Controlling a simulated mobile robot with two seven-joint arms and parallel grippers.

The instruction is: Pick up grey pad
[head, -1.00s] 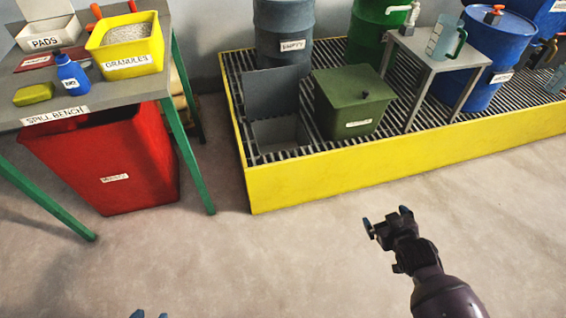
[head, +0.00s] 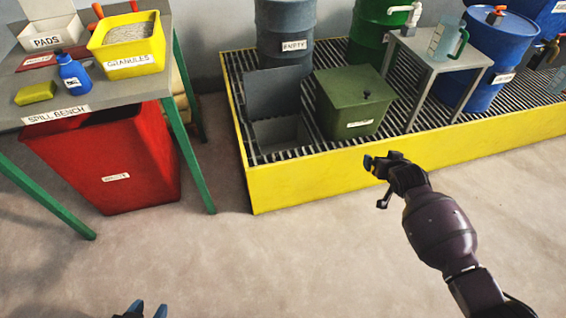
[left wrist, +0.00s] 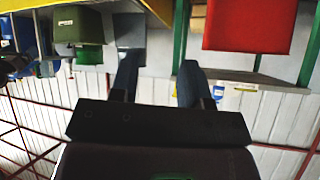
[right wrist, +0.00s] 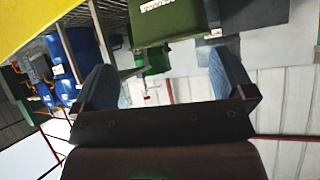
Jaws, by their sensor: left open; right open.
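I cannot make out a separate grey pad. A white box labelled PADS (head: 46,42) stands with its lid up at the back left of the spill bench (head: 85,98); its contents are not clear. My left gripper (head: 149,308) shows only its blue fingertips at the bottom edge, over the floor and well short of the bench. The left wrist view shows its two fingers (left wrist: 158,72) apart and empty. My right gripper (head: 376,164) is at the front wall of the yellow bund, far from the box. Its fingers (right wrist: 163,78) are apart and empty.
The bench holds a yellow granules tub (head: 127,62), a blue bottle (head: 74,77), a yellow sponge (head: 36,93) and a red labelled item (head: 38,61). A red bin (head: 110,165) stands underneath. The yellow bund (head: 300,185) carries a green box (head: 355,104) and several drums. Front floor is clear.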

